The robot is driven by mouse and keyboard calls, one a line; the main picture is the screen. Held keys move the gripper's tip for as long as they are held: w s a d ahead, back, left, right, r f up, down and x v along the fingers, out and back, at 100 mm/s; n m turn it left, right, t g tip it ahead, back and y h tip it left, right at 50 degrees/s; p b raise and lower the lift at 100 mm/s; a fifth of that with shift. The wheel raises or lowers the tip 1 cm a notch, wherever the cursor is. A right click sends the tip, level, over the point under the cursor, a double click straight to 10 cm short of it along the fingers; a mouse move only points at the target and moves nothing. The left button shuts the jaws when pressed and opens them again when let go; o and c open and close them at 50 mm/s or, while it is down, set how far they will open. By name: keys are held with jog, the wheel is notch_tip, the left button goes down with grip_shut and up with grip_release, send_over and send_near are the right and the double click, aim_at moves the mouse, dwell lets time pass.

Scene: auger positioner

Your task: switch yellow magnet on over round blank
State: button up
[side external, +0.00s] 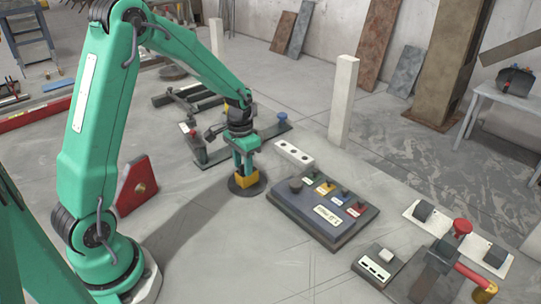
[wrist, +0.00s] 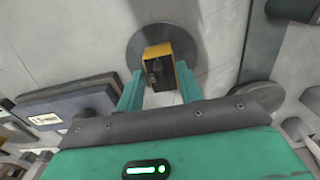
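The yellow magnet (side external: 247,181) is a small block standing on the round blank (side external: 233,187), a flat dark disc on the concrete floor. In the wrist view, the yellow magnet (wrist: 180,73) has a dark face with a small black part on it, and the round blank (wrist: 138,48) spreads out behind it. My gripper (side external: 243,168) is right above the magnet. In the wrist view, the teal fingers of my gripper (wrist: 160,78) stand apart, one at each side of the magnet, with a narrow gap at the left. The switch setting cannot be read.
A dark control panel (side external: 322,214) with several coloured parts lies right of the blank. A white block with holes (side external: 294,154) and a white post (side external: 343,102) stand behind it. A red angled block (side external: 137,186) stands at the left. Bare floor lies in front of the blank.

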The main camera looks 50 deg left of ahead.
grip_shut()
dwell(0.4)
jog(key=shift+d+n, duration=0.15)
jog(key=shift+n, duration=1.35)
jog(key=shift+f, duration=0.1)
